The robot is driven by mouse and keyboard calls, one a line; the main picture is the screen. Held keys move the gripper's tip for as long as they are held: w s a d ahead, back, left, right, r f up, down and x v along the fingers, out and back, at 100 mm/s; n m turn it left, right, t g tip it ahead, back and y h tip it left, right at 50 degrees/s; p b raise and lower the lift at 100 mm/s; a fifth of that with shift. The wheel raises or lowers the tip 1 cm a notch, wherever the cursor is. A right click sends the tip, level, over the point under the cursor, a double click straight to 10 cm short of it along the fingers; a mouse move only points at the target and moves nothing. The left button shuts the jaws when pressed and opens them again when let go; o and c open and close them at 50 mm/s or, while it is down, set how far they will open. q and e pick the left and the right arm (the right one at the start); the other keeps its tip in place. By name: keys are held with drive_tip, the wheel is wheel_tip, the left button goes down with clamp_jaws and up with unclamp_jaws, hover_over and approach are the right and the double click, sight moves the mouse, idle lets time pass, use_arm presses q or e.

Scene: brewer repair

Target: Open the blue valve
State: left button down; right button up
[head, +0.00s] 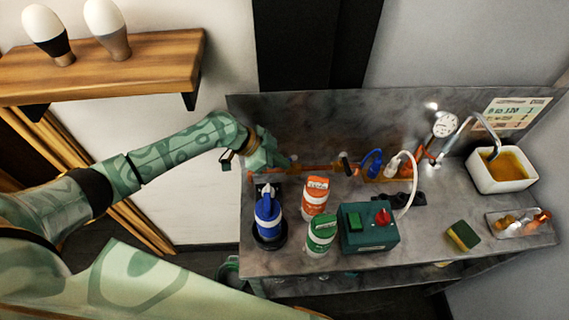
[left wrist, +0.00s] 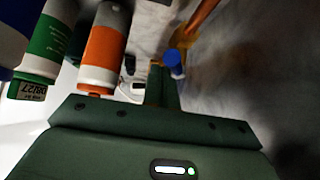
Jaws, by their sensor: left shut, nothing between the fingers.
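The blue valve handle (head: 374,161) stands on the copper-orange pipe (head: 318,169) along the back of the bench. In the left wrist view a blue knob-like part (left wrist: 173,60), which looks like this handle, shows just beyond my fingertips. I cannot tell there whether they touch it. In the head view my left gripper (head: 284,162) is at the pipe's left end, left of the blue handle and apart from it. Its fingers, also in the left wrist view (left wrist: 162,85), are shut and empty. My right gripper is not in view.
Blue (head: 267,217), orange (head: 315,197) and green (head: 321,234) bottles stand in front of the pipe. A green box (head: 369,228) with a red knob is beside them. A gauge (head: 444,124), basin (head: 500,174), sponge (head: 463,236) and tray (head: 510,226) are at right.

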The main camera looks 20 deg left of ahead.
use_arm(q)
drive_tip(key=shift+w+a, duration=0.2)
drive_tip(key=shift+a, duration=0.15)
drive_tip(key=shift+w+a, duration=0.15)
idle(0.8)
